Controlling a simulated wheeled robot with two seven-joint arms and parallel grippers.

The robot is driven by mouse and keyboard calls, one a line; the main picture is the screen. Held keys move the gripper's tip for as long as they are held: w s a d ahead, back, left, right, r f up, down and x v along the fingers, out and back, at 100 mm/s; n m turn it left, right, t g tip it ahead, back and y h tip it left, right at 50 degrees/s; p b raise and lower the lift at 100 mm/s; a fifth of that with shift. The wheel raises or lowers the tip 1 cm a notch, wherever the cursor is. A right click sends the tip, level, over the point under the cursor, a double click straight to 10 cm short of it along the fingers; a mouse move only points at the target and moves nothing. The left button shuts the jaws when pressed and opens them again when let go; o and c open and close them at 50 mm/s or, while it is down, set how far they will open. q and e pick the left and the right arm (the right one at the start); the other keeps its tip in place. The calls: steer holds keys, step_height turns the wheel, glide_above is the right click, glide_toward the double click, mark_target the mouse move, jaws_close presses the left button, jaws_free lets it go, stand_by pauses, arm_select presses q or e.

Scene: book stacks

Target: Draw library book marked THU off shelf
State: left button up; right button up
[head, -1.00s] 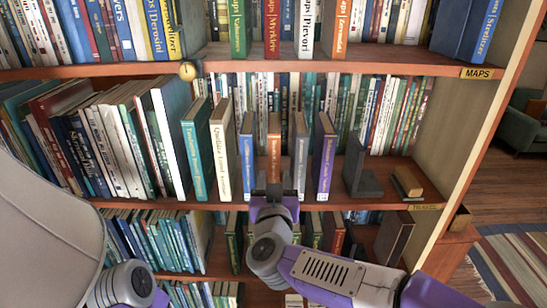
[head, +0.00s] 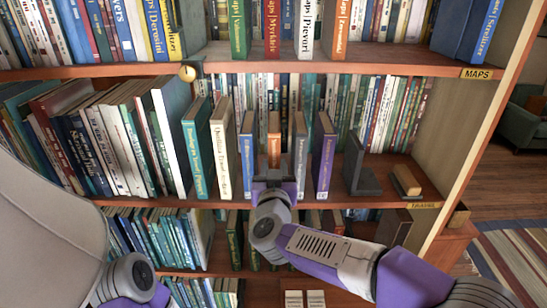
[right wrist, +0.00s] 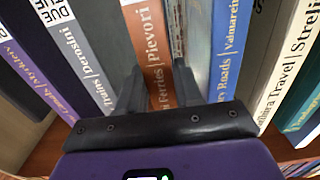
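Several books stand upright on the middle shelf (head: 230,198). An orange book (head: 274,140) stands between a blue book (head: 248,155) and a grey book (head: 299,150). A purple book (head: 323,155) is at the right of this row. My right gripper (head: 273,178) is open in front of the orange book's lower spine. In the right wrist view its two dark fingers (right wrist: 158,88) stand at either side of the orange spine (right wrist: 155,45). White labels reading DUE show on the grey and purple books; no THU mark is legible. My left gripper is out of view.
A cream book (head: 220,150) and a teal book (head: 197,150) stand left of the blue one. A dark bookend (head: 360,170) stands right of the purple book. Shelves above and below hold more books. A wooden side panel (head: 450,130) bounds the right.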

steer(key=shift+r, duration=0.1)
jaws_close()
steer(key=shift+r, duration=0.1)
steer(key=shift+r+p, duration=0.45)
steer(key=shift+p, duration=0.2)
steer(key=shift+s, duration=0.4)
steer(key=s, duration=1.6)
steer(key=shift+p, duration=0.35)
